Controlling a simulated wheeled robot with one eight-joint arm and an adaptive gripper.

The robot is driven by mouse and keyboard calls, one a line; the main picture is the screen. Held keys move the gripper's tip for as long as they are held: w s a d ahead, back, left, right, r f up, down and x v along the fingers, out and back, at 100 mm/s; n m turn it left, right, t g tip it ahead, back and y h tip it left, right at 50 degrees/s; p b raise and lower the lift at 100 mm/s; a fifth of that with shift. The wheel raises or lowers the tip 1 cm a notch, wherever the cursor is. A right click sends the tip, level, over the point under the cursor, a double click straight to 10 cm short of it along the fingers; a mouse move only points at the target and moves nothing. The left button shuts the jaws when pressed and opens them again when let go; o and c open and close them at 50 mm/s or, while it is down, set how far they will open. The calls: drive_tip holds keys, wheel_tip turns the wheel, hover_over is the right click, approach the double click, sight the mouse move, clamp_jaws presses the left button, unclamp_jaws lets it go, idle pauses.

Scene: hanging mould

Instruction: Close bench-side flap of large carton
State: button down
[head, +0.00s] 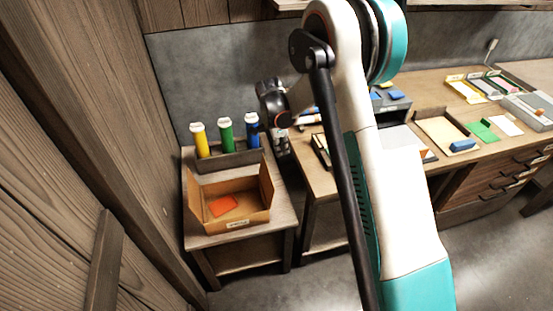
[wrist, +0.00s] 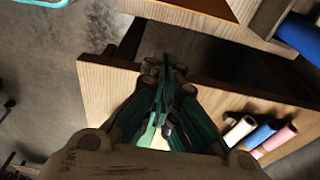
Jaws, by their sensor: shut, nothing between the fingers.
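The large brown carton (head: 240,218) sits on the small side table at the left in the head view, with its top open and an orange piece (head: 223,205) inside. Its right flap (head: 266,182), on the side toward the bench, stands up. Another flap (head: 194,200) stands at the left. My gripper (head: 282,150) points down beyond the carton's right side, near the gap between side table and bench, apart from the flap. In the wrist view my gripper (wrist: 165,122) has its fingers together with nothing held.
Yellow (head: 200,140), green (head: 226,136) and blue (head: 252,131) bottles stand in a grey holder behind the carton. The long bench (head: 320,180) at the right carries several trays. A wooden wall (head: 90,120) closes the left. Several rolls (wrist: 262,135) show in the wrist view.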

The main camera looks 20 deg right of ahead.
sight(266, 180)
wheel_tip(266, 180, down, 10)
drive_tip(key=d+b, duration=0.2)
drive_tip(key=b, duration=0.1)
drive_tip(key=shift+a+r, duration=0.2)
drive_tip(key=shift+a, duration=0.55)
drive_tip(key=shift+a+r, duration=0.15)
drive_tip(key=shift+a, duration=0.55)
drive_tip(key=shift+a+r, duration=0.2)
drive_tip(key=shift+a, duration=0.55)
drive_tip(key=shift+a, duration=0.15)
